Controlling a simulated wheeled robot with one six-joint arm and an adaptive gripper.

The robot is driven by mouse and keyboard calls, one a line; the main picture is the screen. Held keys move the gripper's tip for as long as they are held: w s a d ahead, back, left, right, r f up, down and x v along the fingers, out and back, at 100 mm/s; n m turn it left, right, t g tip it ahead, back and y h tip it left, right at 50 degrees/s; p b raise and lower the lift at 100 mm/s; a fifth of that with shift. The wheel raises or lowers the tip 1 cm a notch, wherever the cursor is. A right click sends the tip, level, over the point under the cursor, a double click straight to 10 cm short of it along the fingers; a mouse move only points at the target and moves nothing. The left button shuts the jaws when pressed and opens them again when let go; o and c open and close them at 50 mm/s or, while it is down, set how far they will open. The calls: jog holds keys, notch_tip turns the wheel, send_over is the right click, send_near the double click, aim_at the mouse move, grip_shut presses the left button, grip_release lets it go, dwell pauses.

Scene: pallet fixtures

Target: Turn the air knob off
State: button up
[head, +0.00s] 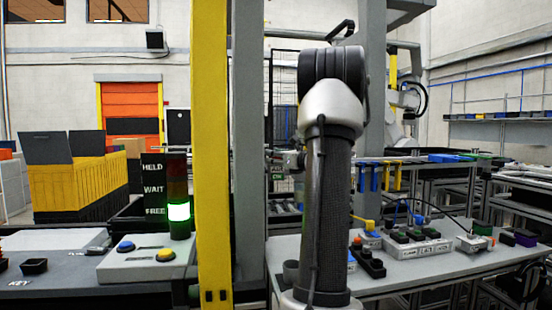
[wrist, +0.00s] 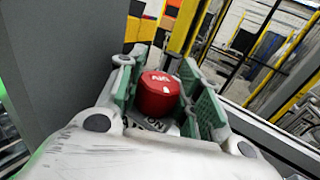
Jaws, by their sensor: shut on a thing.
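The air knob (wrist: 158,93) is a red round knob with white lettering that reads AIR, in the middle of the wrist view. A pale plate (wrist: 150,124) with dark lettering, partly hidden, shows just below it. My gripper (wrist: 160,88) has its two green-padded fingers on either side of the knob and is shut on it. In the head view my arm stands upright in the middle. The knob and my gripper are not visible there.
A yellow post (head: 211,150) and a grey post (head: 248,150) stand left of my arm. A signal tower (head: 178,185) shows a green light beside FREE. A grey table (head: 400,278) with several switch boxes lies at right.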

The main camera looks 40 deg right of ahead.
jog(key=shift+m+h, duration=0.3)
jog(key=shift+h, duration=0.1)
jog(key=m+g+h, duration=0.1)
jog(key=m+h, duration=0.2)
jog(key=h, duration=0.1)
jog(key=shift+a+h, duration=0.1)
jog(key=shift+h, duration=0.2)
jog(key=shift+m+g+h, duration=0.8)
jog(key=shift+m+h, duration=0.4)
jog(key=shift+h, duration=0.5)
jog(key=o, duration=1.1)
jog(key=shift+c, duration=0.2)
jog(key=shift+s, duration=0.15)
